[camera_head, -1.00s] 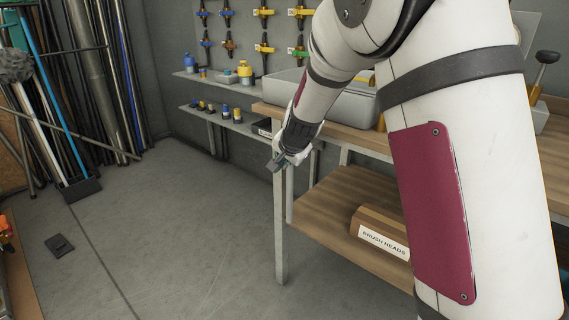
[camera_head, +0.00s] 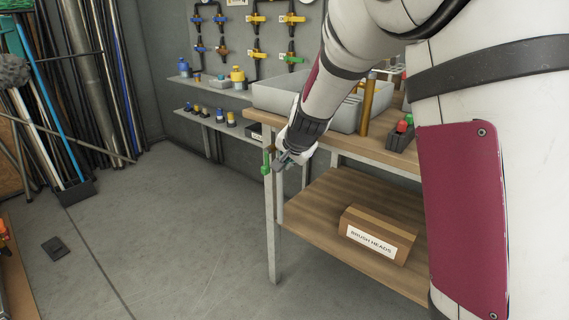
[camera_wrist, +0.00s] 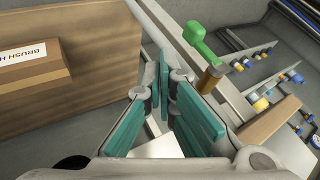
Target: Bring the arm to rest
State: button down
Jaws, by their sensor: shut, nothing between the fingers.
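My arm (camera_head: 335,75) reaches down from the upper right in the head view, in front of the workbench. My gripper (camera_head: 279,165) is at its lower end, beside the bench's front corner and near a green-handled fitting (camera_head: 266,163). In the wrist view, the teal fingers of my gripper (camera_wrist: 168,82) are close together with nothing held. The green handle (camera_wrist: 202,42) and its brass part show just beyond them, apart from the fingers as far as I can tell.
The workbench (camera_head: 350,143) carries a grey sink (camera_head: 290,97). A box marked BRUSH HEADS (camera_head: 375,235) lies on its lower shelf (camera_head: 320,205). Wall shelves (camera_head: 215,122) hold small fittings. Poles and pipes lean at the left.

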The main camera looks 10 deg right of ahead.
jog(key=s+a+r+n+g+y+p, duration=0.15)
jog(key=s+r, duration=0.35)
jog(key=s, duration=0.6)
jog(key=s+r+n+g+p, duration=0.1)
jog(key=s+r+n+g, duration=0.3)
jog(key=s, duration=0.8)
jog(key=s+d+n+g+h, duration=0.1)
jog(key=s+n, duration=0.1)
jog(key=s, duration=1.1)
jog(key=s+d+n+g+h, duration=0.1)
jog(key=s+d+n, duration=0.1)
jog(key=s, duration=1.1)
notch_tip(320, 180, up, 29)
jog(key=t+p, duration=0.4)
jog(key=p, duration=2.2)
jog(key=shift+r, duration=0.15)
